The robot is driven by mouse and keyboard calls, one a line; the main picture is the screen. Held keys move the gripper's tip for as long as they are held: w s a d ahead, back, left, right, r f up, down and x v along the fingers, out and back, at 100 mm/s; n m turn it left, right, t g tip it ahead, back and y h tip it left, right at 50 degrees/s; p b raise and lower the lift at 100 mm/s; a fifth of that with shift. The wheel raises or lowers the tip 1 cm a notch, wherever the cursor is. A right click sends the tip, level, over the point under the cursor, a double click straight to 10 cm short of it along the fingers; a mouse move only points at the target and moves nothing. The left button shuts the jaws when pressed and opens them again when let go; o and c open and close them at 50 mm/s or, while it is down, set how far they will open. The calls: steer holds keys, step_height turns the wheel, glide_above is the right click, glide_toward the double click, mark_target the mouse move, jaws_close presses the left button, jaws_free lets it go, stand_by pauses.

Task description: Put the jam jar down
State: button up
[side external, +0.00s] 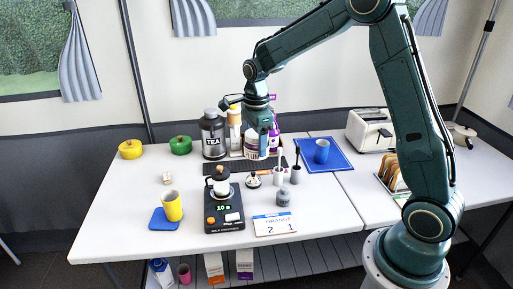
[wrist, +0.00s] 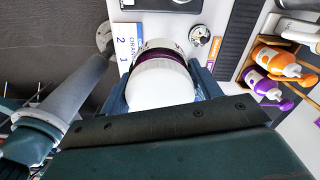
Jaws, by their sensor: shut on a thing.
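The jam jar (wrist: 160,84) has a white lid and a dark purple band below it in the wrist view. It sits between the two fingers of my gripper (wrist: 160,92), which is shut on it. In the side view my gripper (side external: 262,134) points down over the back middle of the table, with the jar (side external: 252,147) at its fingers, partly covered by them. The jar looks about upright. I cannot tell whether its base touches anything.
Behind are a TEA canister (side external: 212,135) and a bottle rack with orange (wrist: 275,60) and purple bottles. A dark strip (side external: 217,168) lies in front. A scale (side external: 223,212), yellow cup (side external: 172,206), ORANGE card (side external: 274,224) and blue cup (side external: 321,151) stand around.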

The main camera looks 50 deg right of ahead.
step_height(320, 180, down, 16)
steer(key=shift+r, duration=0.15)
stand_by(0.5)
steer(key=shift+f, duration=2.1)
steer(key=shift+f, duration=0.15)
steer(key=o, duration=1.2)
steer(key=shift+c, duration=0.2)
step_height(320, 180, up, 12)
